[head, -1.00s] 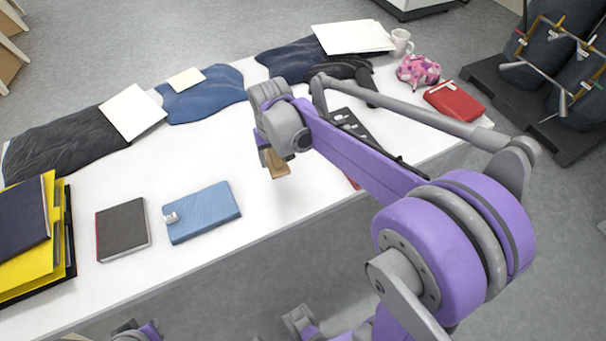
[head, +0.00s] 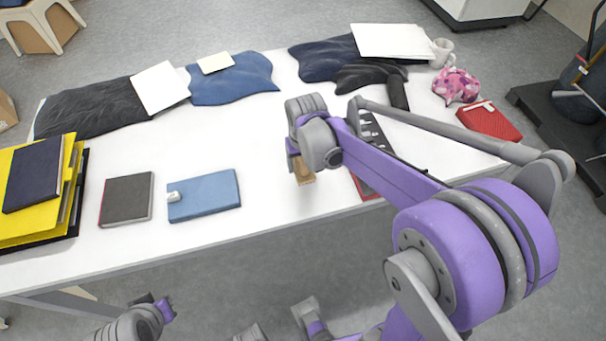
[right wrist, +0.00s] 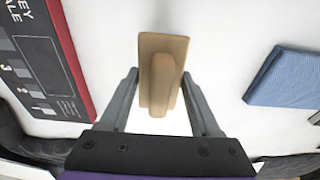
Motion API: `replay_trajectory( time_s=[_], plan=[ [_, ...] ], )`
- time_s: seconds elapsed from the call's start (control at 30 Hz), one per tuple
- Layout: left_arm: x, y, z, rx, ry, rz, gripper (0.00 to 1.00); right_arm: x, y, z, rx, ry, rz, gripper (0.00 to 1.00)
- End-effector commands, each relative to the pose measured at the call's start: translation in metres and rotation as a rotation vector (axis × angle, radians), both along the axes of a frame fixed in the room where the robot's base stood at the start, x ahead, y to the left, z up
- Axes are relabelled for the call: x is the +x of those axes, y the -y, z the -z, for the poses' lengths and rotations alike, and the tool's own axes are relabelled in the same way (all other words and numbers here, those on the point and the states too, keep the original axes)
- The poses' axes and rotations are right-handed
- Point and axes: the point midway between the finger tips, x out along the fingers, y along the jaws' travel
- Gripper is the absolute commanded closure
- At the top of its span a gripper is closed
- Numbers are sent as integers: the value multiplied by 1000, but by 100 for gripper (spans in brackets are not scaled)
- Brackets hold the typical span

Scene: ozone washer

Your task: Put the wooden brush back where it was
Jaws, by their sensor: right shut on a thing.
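The wooden brush (head: 304,172) is a light brown block with a raised handle along its middle. My right gripper (right wrist: 160,92) is shut on it, with one finger on each side of the handle in the right wrist view. In the head view the brush hangs under my right wrist, over the white table (head: 250,140) near its front edge. It lies between the blue notebook and a red-edged board. I cannot tell whether the brush touches the table. My own arm hides most of the right gripper in the head view. My left gripper cannot be made out.
A blue notebook (head: 204,194) lies left of the brush and a red-edged black board (right wrist: 42,55) right of it. A dark book (head: 126,200) and yellow folders (head: 40,220) lie further left. Folded clothes (head: 235,78) line the back. The table's middle is clear.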

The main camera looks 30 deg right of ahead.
Motion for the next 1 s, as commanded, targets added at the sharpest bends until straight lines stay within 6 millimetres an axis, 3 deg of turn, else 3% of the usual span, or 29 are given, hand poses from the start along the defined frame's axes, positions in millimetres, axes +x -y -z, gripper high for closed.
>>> replay_trajectory(
  time_s=[0.4, 0.8, 0.83, 1.0],
  plan=[
    [-1, 0, 8, 0, -3, 0, 100, 0, 0, 48, 0, 0, 0, 100],
    [-1, 0, 11, 0, -4, 0, 100, 0, 0, 54, 0, 0, 0, 100],
    [-1, 0, 11, 0, -3, 0, 100, 0, 0, 53, 0, 0, 0, 33],
    [-1, 0, 10, 0, -3, 0, 100, 0, 0, 53, 0, 0, 0, 6]
  ],
)
